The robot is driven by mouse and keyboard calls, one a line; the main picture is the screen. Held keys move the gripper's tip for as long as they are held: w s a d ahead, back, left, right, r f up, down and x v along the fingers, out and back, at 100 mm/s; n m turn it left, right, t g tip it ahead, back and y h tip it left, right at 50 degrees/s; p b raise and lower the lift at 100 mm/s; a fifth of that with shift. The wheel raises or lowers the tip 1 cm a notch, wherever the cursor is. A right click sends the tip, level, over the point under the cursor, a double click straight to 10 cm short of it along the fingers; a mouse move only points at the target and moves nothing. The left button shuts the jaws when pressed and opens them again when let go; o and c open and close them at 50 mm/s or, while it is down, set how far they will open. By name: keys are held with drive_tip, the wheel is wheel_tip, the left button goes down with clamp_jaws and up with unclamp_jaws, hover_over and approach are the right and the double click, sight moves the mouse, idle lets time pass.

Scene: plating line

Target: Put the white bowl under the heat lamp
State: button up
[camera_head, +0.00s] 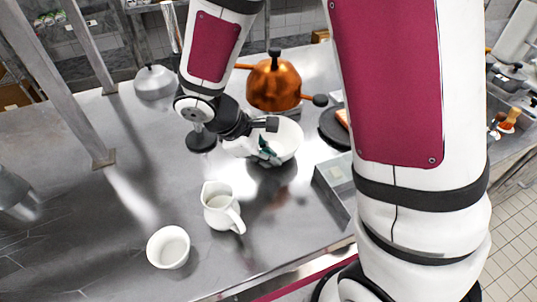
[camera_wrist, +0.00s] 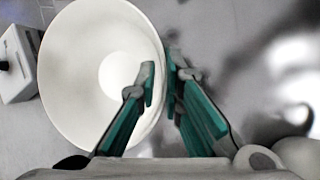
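The white bowl (camera_head: 288,137) is at the centre of the head view, near the copper kettle, and fills the left half of the wrist view (camera_wrist: 85,75). My gripper (camera_head: 268,150) is at its left side. In the wrist view my gripper (camera_wrist: 160,82) has one finger inside the bowl and one outside, with the rim between the close-set tips. It looks shut on the rim. I cannot tell whether the bowl is clear of the counter. A grey metal shade (camera_head: 15,195), possibly the heat lamp, is at the left edge, partly cut off.
A white pitcher (camera_head: 220,208) and small white cup (camera_head: 168,247) stand in front on the steel counter (camera_head: 90,225). The copper kettle (camera_head: 274,84) is behind the bowl, a silver dome (camera_head: 155,82) at back left. A steel post (camera_head: 75,115) stands left. The left counter is mostly free.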

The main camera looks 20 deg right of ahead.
drive_tip(key=shift+o, duration=0.7)
drive_tip(key=v, duration=1.2)
drive_tip(key=s+d+r+m+t+y, duration=0.2)
drive_tip(key=s+d+r+m+y, duration=0.1)
drive_tip(key=s+m, duration=0.3)
drive_tip(key=s+d+r+m+t+y, duration=0.2)
drive_tip(key=s+d+r+m, duration=0.3)
drive_tip(key=s, duration=0.5)
drive_tip(key=shift+s+r+m+y, duration=0.2)
drive_tip(key=shift+r+m+y, duration=0.2)
drive_tip(key=shift+r+y, duration=0.3)
drive_tip(key=shift+d, duration=0.1)
